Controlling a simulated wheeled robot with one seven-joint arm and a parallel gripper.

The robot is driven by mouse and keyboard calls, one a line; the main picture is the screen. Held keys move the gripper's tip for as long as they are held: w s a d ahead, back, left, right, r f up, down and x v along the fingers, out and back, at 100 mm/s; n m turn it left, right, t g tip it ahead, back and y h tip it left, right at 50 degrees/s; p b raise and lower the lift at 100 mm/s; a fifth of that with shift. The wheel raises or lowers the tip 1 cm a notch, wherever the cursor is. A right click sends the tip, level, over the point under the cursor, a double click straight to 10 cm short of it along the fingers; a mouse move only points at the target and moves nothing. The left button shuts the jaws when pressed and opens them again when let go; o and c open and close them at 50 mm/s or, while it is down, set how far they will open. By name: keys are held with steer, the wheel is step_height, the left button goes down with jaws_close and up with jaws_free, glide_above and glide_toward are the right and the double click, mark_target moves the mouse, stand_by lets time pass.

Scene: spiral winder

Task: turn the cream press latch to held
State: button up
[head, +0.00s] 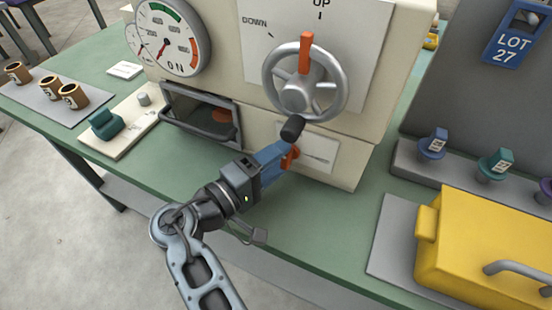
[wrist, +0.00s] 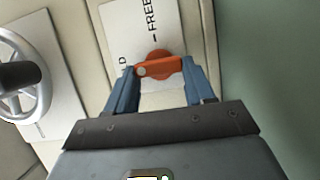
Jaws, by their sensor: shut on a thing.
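The cream press (head: 340,150) stands on the green bench. Its orange latch (head: 291,156) sits low on the front, on a pale label plate (head: 318,152), partly hidden by my gripper (head: 280,155). In the wrist view the latch (wrist: 158,65) is a round orange hub with a bar lying roughly crosswise. My gripper (wrist: 160,88) has its blue fingers on either side of the bar, shut on it. FREE is printed above the hub, beside a short dark mark.
A grey handwheel (head: 305,82) with an orange marker and dark knob (head: 292,128) is just above my gripper. A yellow case (head: 490,245) stands at right. The bench front between them is clear.

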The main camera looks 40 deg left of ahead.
steer(key=shift+f+n, duration=0.1)
steer(key=shift+n, duration=0.2)
steer(key=o, duration=1)
steer(key=shift+o, duration=0.2)
steer(key=s, duration=0.2)
steer(key=s+b, duration=0.1)
steer(key=s, duration=0.2)
steer(key=s+a, duration=0.1)
steer(key=s, duration=0.1)
steer(key=shift+s+a, duration=0.1)
steer(key=shift+s, duration=0.3)
